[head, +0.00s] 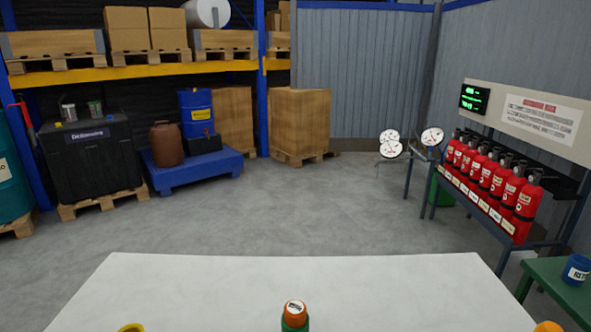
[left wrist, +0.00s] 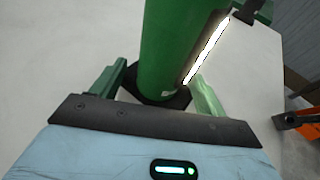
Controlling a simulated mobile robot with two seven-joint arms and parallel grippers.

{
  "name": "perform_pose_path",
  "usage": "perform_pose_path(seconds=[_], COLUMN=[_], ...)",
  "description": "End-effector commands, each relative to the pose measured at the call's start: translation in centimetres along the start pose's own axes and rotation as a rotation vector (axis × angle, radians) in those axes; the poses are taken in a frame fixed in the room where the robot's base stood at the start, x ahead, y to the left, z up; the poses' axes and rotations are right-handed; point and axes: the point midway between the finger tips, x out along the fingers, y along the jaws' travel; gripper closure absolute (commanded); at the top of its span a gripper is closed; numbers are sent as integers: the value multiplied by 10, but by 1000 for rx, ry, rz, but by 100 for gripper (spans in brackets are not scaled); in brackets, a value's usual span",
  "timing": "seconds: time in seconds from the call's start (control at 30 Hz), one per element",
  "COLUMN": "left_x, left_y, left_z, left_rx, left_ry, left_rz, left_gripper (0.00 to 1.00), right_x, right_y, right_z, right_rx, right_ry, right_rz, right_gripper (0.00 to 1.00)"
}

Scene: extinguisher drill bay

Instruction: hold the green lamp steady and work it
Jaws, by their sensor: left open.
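The green lamp (left wrist: 170,45) fills the upper middle of the left wrist view as a green cylinder with a dark foot. A bright white strip (left wrist: 208,50) is lit along its side. My left gripper (left wrist: 159,70) is open, with one green finger on each side of the lamp's lower part; I cannot tell whether they touch it. In the head view a green body with an orange cap (head: 294,312) stands at the bottom edge, apparently the lamp's top. A small dark part at the lamp's upper right is unclear. My right gripper is not in view.
The white table (head: 290,280) is mostly bare. A yellow thing (head: 131,328) and an orange thing (head: 548,326) are cut off at the bottom edge. A green bench (head: 555,287) with a blue can (head: 576,270) stands right. Red extinguishers (head: 487,180) line a rack behind.

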Motion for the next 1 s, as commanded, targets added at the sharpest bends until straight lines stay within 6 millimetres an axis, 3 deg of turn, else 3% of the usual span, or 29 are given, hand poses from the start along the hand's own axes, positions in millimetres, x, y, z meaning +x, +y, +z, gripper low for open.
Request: perform_pose_path(seconds=[0.4, 0.6, 1.0], left_x=[-75, -102, -114], left_y=[0, 0, 0], left_z=[-1, 0, 0], left_rx=[1, 0, 0], left_ry=[3, 1, 1], left_rz=[1, 0, 0], left_gripper=[26, 26, 26], right_x=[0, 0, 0], right_y=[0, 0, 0], right_z=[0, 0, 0], right_rx=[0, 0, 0], right_ry=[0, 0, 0], right_rz=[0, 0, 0], right_gripper=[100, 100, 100])
